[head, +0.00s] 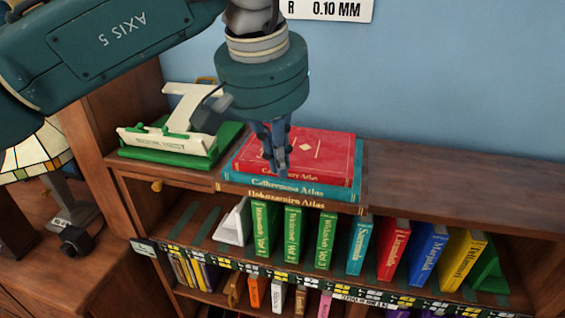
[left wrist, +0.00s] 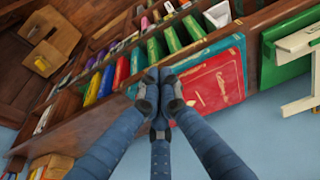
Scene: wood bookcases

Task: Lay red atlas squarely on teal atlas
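The red atlas (head: 325,150) lies flat on the teal atlas (head: 290,188) on top of the bookcase. Their edges look roughly parallel; a teal strip shows along the left and front. Both also show in the left wrist view, the red atlas (left wrist: 215,85) beside a band of the teal atlas (left wrist: 207,52). My left gripper (head: 277,165) points down over the left part of the red atlas and hides some of it. In the left wrist view its fingertips (left wrist: 158,92) are together with nothing visible between them. Contact with the cover cannot be told. My right gripper is out of view.
A brown atlas (head: 290,201) lies under the teal one. A green and cream stand (head: 180,140) is left of the stack. Upright books, including a blue one (head: 427,257), fill the shelf below. The bookcase top (head: 460,195) is clear to the right. A lamp (head: 40,155) stands far left.

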